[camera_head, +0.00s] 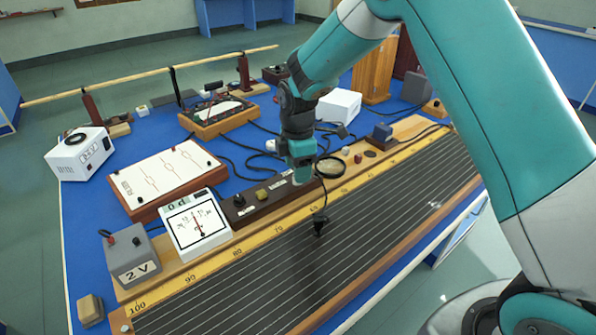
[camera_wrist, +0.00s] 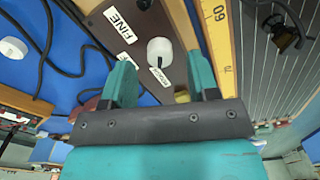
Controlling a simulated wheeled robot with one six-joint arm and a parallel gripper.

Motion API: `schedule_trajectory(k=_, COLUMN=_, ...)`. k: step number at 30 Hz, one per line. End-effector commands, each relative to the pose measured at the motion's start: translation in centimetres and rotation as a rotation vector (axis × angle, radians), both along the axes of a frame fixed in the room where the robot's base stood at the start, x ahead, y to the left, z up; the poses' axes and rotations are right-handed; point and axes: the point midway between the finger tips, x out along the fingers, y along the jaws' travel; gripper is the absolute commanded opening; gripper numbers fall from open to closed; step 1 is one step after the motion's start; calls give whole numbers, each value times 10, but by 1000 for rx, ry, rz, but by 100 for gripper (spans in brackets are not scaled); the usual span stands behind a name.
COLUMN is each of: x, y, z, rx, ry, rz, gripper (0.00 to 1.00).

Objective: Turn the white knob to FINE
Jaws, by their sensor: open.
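The white knob (camera_wrist: 160,50) sits on a dark brown box (camera_wrist: 185,18) in the wrist view. A FINE label (camera_wrist: 117,22) lies up and left of it, with a second white label (camera_wrist: 126,61) to its left. A third label (camera_wrist: 158,77) lies just below the knob, its text hard to read. A small dark mark shows on the knob's lower side, towards that third label. My gripper (camera_wrist: 160,68) is open, one teal finger on each side of the knob; contact is not visible. In the head view my gripper (camera_head: 301,172) is over the right part of the brown box (camera_head: 240,212) and hides the knob.
A meter (camera_head: 195,226) and a 2 V box (camera_head: 133,260) stand left of the brown box. A ruled wooden board (camera_head: 320,250) runs in front. Black cables and a lens ring (camera_head: 332,167) lie close to my gripper.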

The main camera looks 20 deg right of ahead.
Motion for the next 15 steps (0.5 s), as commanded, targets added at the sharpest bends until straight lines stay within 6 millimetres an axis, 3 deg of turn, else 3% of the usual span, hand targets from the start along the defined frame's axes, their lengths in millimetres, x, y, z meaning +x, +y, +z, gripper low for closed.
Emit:
schedule_trajectory(k=6, x=0, y=0, z=-19, rx=0, ry=-1, rz=0, gripper=54)
schedule_trajectory(k=15, x=0, y=0, z=-21, rx=0, ry=-1, rz=0, gripper=54)
